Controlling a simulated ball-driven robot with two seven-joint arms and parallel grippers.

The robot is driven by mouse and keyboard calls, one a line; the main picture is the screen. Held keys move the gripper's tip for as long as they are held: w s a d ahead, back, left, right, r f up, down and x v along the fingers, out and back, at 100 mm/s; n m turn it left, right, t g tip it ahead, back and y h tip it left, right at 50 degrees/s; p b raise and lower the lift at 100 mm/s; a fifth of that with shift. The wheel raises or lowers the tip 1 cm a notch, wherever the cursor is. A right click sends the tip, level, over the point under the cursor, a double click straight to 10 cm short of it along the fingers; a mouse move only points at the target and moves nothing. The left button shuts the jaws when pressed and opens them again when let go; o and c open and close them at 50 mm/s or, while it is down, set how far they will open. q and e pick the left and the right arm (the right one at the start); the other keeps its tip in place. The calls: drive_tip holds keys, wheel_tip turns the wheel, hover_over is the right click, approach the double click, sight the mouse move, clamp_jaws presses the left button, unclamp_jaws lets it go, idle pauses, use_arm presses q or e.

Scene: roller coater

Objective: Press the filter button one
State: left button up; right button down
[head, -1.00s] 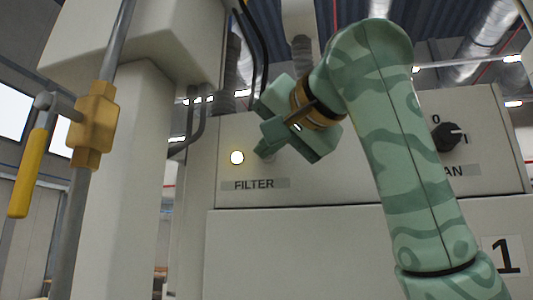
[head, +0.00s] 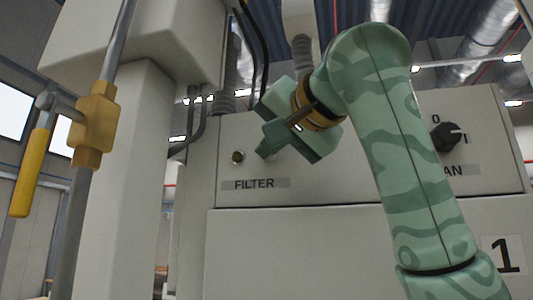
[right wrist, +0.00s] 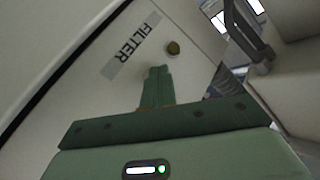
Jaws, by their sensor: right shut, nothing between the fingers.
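The FILTER label (head: 254,184) is on the pale control panel. A small round lamp or button (head: 237,157) sits above its left part and is unlit. It also shows in the right wrist view (right wrist: 173,47). My right gripper (head: 263,151) is shut and empty, its tips just right of that round piece and close to or on the panel face. In the right wrist view the shut fingers (right wrist: 158,72) point at the panel beside the label. Whatever lies behind the fingertips is hidden, and I cannot tell whether they touch a button. My left gripper is out of view.
A black rotary knob (head: 446,137) marked 0 and 1 is on the panel's right side, its label partly behind my arm. A grey pipe with a yellow-handled valve (head: 95,122) and a pale column (head: 126,180) stand at the left.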

drive_tip(key=shift+s+a+b, duration=0.25)
drive_tip(key=shift+s+b, duration=0.45)
drive_tip(key=shift+s, duration=0.05)
drive_tip(key=shift+f, duration=0.1)
drive_tip(key=s+b, duration=0.1)
drive_tip(key=s+a+b, duration=0.1)
drive_tip(key=s, duration=0.1)
drive_tip(key=s+b, duration=0.1)
drive_tip(key=shift+s+a+b, duration=0.25)
drive_tip(key=shift+s+b, duration=0.1)
drive_tip(key=shift+b, duration=0.05)
idle(0.5)
